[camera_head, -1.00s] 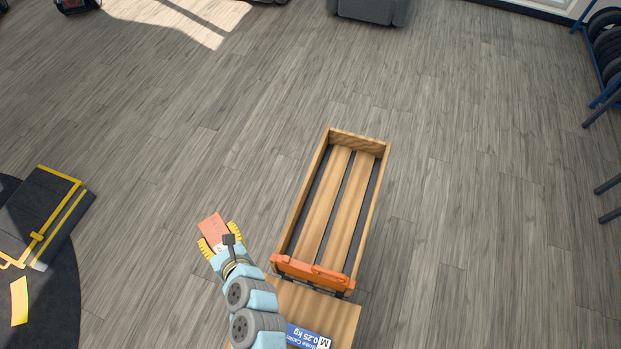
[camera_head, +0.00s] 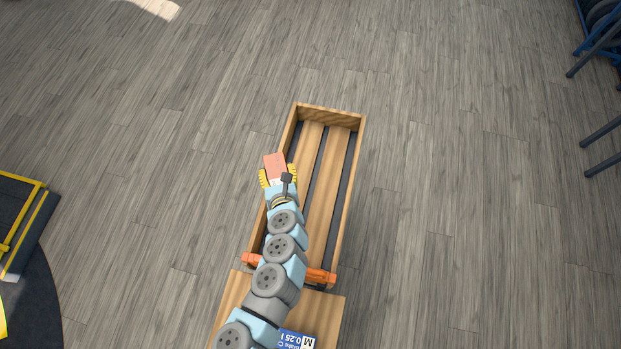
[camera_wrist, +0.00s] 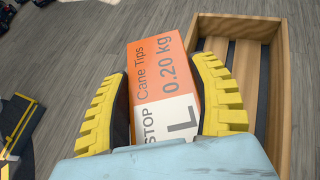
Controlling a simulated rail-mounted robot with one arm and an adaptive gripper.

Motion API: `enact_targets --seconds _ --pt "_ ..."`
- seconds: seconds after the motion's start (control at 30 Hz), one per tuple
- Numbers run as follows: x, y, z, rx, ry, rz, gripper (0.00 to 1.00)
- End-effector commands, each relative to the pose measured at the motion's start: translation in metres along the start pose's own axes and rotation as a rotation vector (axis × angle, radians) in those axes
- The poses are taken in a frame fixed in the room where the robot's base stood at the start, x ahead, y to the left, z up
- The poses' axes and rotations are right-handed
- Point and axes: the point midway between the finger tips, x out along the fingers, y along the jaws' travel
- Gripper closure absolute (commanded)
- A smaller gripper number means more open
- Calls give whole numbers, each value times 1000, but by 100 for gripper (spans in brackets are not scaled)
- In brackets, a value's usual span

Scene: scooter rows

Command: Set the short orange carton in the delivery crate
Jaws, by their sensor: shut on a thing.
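The short orange carton (camera_head: 275,166) is orange with a white lower part. In the wrist view the carton (camera_wrist: 160,75) shows the print "Cane Tips 0.20 kg" and a large "L". My gripper (camera_head: 277,179) is shut on it, with a yellow ribbed finger on each side; the fingers also show in the wrist view (camera_wrist: 165,105). The delivery crate (camera_head: 333,115) is a long wooden box with a slatted floor, and its floor looks empty where visible. The carton appears over the crate's left wall in the head view. In the wrist view the crate (camera_wrist: 284,95) lies to the right, partly hidden behind the carton and a finger.
An orange bar (camera_head: 320,275) crosses the crate's near end. A wooden board (camera_head: 328,310) with a blue labelled box (camera_head: 297,339) lies nearer. A dark platform with yellow rails (camera_head: 30,225) stands at left, dark racks (camera_head: 600,45) at right. The floor around the crate is open.

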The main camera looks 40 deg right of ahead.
Motion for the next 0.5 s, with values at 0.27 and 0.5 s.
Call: enact_targets --seconds 0.27,0.5 --pt "25 -60 -48 72 1 -146 78" --pt "38 -110 -95 138 3 -282 78"
